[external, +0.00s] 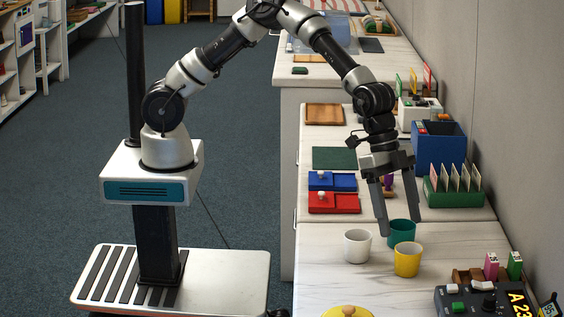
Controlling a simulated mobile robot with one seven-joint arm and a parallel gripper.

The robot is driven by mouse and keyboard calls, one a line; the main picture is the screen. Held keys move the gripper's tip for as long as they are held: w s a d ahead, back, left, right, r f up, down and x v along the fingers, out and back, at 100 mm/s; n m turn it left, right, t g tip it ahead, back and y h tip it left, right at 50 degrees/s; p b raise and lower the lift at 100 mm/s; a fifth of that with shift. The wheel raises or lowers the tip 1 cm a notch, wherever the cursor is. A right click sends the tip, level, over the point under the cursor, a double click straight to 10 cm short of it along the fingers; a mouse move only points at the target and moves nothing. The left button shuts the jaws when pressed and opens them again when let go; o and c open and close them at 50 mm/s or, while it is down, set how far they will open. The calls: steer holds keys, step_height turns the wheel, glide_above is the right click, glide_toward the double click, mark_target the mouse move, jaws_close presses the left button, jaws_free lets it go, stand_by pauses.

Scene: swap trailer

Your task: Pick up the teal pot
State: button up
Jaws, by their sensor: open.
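The teal pot (402,233) is a small open-topped cup standing upright on the white marbled counter. A white pot (357,246) stands to its left, and a yellow pot (407,260) stands in front of it, overlapping its lower part in the picture. My gripper (399,226) points down with its two grey fingers spread open. In the external view the fingertips lie on either side of the teal pot's rim. The gap between the fingers looks empty. I cannot tell from this single view how high the fingertips are above the pot or how they line up in depth.
Behind stand red (333,203) and blue (322,181) trays, a green card holder (453,190) and a blue bin (438,146). A dark device (473,301) sits front right, a yellow lid (347,312) at the front edge. The counter left of the white pot is clear.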

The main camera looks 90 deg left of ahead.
steer(key=shift+x, duration=1.15)
steer(key=c, duration=1.1)
steer(key=shift+c, duration=0.3)
